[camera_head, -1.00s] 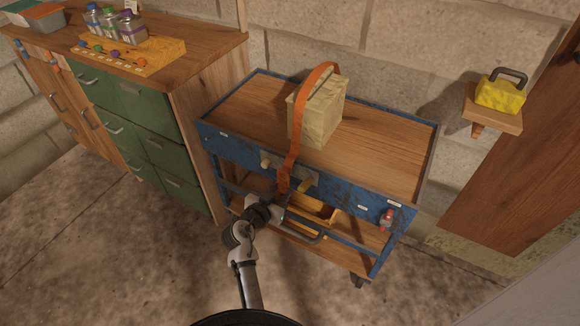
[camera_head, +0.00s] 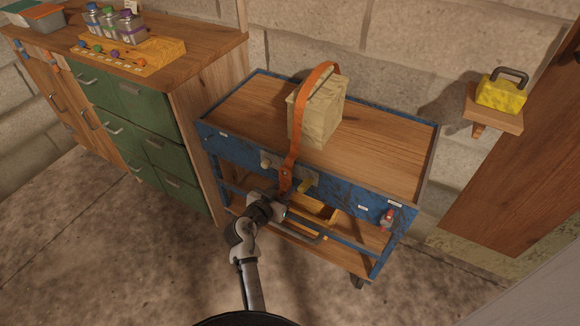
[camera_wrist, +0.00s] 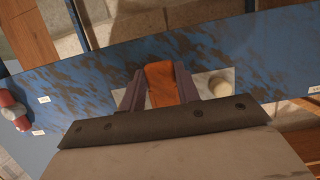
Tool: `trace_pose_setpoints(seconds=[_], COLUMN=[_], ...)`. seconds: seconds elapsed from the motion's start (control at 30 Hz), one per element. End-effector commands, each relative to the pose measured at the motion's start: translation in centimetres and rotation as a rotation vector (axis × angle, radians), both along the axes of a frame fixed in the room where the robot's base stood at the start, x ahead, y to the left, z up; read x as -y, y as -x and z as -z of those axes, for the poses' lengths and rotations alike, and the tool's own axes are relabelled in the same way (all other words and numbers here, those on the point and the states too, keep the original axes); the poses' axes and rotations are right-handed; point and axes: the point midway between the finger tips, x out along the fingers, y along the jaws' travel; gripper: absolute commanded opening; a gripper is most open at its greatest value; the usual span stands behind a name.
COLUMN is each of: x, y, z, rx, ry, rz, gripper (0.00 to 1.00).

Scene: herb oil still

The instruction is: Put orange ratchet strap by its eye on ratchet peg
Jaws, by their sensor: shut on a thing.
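The orange ratchet strap (camera_head: 294,142) is draped over a pale block on the blue cart and hangs down its front. A small dark spot, perhaps the eye, shows near its lower end. My gripper (camera_head: 281,203) is shut on this lower end, in front of the cart. In the wrist view the strap (camera_wrist: 162,85) sits between both fingers. A pale peg (camera_head: 265,162) sticks out left of the strap and shows right of the fingers in the wrist view (camera_wrist: 219,86). Which is the ratchet peg is unclear.
The pale block (camera_head: 325,110) stands on the cart's wooden top (camera_head: 385,150). A red-capped item (camera_head: 387,218) is at the cart's front right. A cart handle bar (camera_head: 300,233) runs below my gripper. A green-drawered cabinet (camera_head: 150,115) stands left.

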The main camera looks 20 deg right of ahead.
Motion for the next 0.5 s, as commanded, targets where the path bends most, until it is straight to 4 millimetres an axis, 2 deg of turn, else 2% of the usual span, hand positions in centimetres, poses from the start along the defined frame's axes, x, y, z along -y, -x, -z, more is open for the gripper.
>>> trace_pose_setpoints(seconds=[0.5], x=[0.67], y=[-0.49], z=[0.10], rx=[0.000], ry=[0.002], rz=[0.001], gripper=[0.10])
